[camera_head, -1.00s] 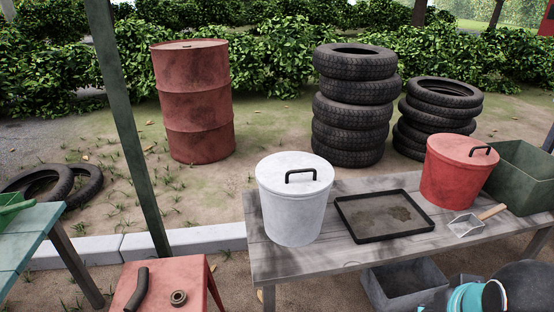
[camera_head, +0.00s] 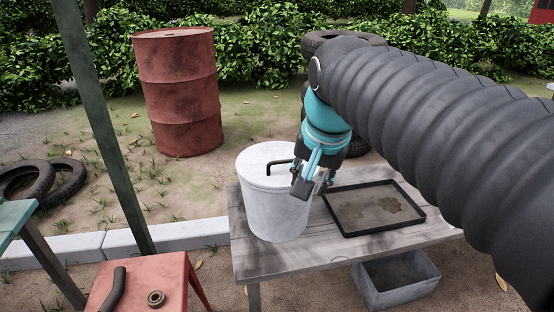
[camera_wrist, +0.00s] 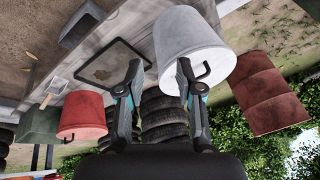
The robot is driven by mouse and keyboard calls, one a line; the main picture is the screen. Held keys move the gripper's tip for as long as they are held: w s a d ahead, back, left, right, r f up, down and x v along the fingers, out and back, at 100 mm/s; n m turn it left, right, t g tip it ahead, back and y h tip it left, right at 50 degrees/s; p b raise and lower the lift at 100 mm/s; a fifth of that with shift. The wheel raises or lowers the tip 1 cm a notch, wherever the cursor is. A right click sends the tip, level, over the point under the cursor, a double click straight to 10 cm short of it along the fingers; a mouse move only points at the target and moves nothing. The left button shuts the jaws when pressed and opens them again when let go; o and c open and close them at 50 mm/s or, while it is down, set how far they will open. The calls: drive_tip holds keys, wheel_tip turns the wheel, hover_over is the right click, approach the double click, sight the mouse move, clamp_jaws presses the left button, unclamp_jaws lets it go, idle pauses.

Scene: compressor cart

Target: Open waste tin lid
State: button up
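A white tin (camera_head: 272,212) with a white lid (camera_head: 263,165) and a black bar handle stands upright on the grey wooden table. The lid sits closed on it. My gripper (camera_head: 310,187) hangs just right of the lid and handle in the head view, apart from the handle as far as I can tell. In the wrist view my gripper (camera_wrist: 160,75) has its two fingers spread with nothing between them, and the white tin (camera_wrist: 185,35) lies beyond the right finger. A red lidded tin (camera_wrist: 82,112) shows in the wrist view; my arm hides it in the head view.
A black tray (camera_head: 375,208) lies on the table (camera_head: 290,265) right of the white tin. A grey bin (camera_head: 400,280) stands below. A red stool (camera_head: 135,285) holds a hose and a ring. A red drum (camera_head: 178,95) and tyres (camera_wrist: 165,115) stand behind.

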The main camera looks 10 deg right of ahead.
drive_tip(key=w+r+m+g+b, duration=0.15)
drive_tip(key=w+r+m, duration=0.3)
drive_tip(key=w, duration=0.45)
drive_tip(key=m+b, duration=0.3)
drive_tip(key=m, duration=0.4)
approach(283, 162)
drive_tip(key=shift+g, duration=0.35)
drive_tip(key=f+b, duration=0.1)
drive_tip(key=f, duration=0.1)
drive_tip(key=w+f+b, duration=0.1)
drive_tip(key=f, duration=0.2)
drive_tip(key=w+f+b, duration=0.1)
drive_tip(key=f, duration=0.1)
drive_tip(key=shift+w+a+f+b, duration=0.15)
drive_tip(key=shift+w+f+b, duration=0.1)
drive_tip(key=shift+f+b, duration=0.1)
clamp_jaws()
